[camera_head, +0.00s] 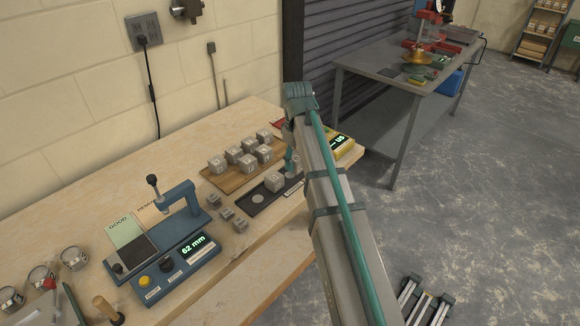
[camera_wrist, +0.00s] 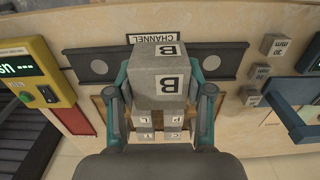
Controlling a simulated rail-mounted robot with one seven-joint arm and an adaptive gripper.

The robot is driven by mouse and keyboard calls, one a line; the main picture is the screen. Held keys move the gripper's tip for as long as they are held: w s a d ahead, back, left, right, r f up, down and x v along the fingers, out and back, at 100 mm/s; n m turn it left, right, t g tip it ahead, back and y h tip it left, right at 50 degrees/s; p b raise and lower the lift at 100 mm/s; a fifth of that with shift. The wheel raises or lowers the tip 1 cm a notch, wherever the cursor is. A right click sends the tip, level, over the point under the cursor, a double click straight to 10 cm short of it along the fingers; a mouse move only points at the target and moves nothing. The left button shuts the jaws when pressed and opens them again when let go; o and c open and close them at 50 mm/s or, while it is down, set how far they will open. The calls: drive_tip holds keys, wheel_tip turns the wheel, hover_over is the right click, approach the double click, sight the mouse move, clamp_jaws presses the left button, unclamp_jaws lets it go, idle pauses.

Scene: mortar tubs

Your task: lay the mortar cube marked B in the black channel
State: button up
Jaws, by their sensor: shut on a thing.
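The mortar cube marked B (camera_wrist: 158,85) is between the two teal fingers of my gripper (camera_wrist: 163,95), which is shut on it. Its B faces show in the wrist view. In the head view a grey cube (camera_head: 274,182) at the channel, beside my gripper (camera_head: 288,164), appears to be this one. The black channel (camera_wrist: 125,66) lies beneath the cube, with a pale disc showing on each side of it. The channel also shows in the head view (camera_head: 250,206), partly hidden by my arm. I cannot tell whether the cube touches the channel floor.
A wooden board (camera_head: 228,181) with several marked cubes lies behind the channel. Small grey cubes (camera_head: 227,213) stand to its left, near a blue gauge (camera_head: 180,262) reading 62 mm. A yellow device (camera_wrist: 45,75) with a green display stands at the channel's other end.

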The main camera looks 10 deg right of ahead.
drive_tip(key=w+f+p, duration=0.1)
drive_tip(key=w, duration=0.4)
drive_tip(key=p, duration=0.2)
hover_over(290, 175)
wheel_tip(290, 175, down, 6)
drive_tip(key=shift+f, duration=1.9)
drive_tip(key=shift+f, duration=0.15)
drive_tip(key=o, duration=1.4)
wheel_tip(290, 175, up, 12)
drive_tip(key=shift+r+b, duration=0.2)
drive_tip(key=shift+b, duration=0.95)
